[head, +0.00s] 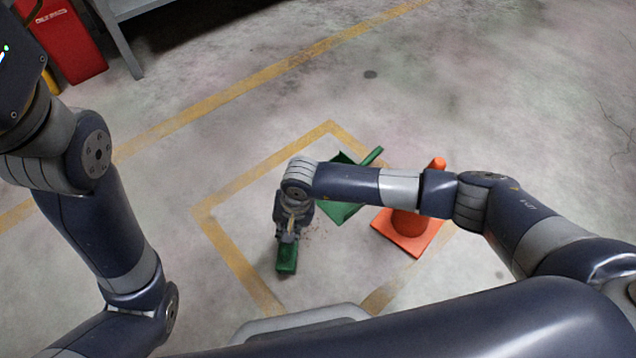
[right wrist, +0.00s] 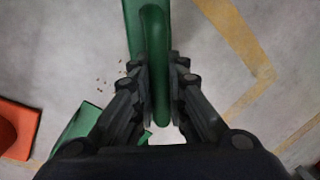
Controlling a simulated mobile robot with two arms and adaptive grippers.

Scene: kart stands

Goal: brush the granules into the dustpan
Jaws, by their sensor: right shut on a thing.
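My right gripper (head: 289,234) is low over the floor, shut on a green brush (head: 286,258). In the right wrist view the brush's rounded green handle (right wrist: 154,65) runs between the fingers (right wrist: 160,85). The green dustpan (head: 338,213) lies on the floor to the right of the gripper, partly hidden by my right forearm. Part of it shows at the lower left of the right wrist view (right wrist: 76,130). Small brown granules (right wrist: 101,85) are scattered on the floor between brush and dustpan, hard to make out in the head view (head: 312,232). My left gripper is out of view.
An orange cone (head: 408,232) stands just right of the dustpan. Yellow lines (head: 235,258) mark a square on the concrete floor around these things. A red object (head: 66,42) and a grey metal frame (head: 122,45) are at the back left. The floor beyond is clear.

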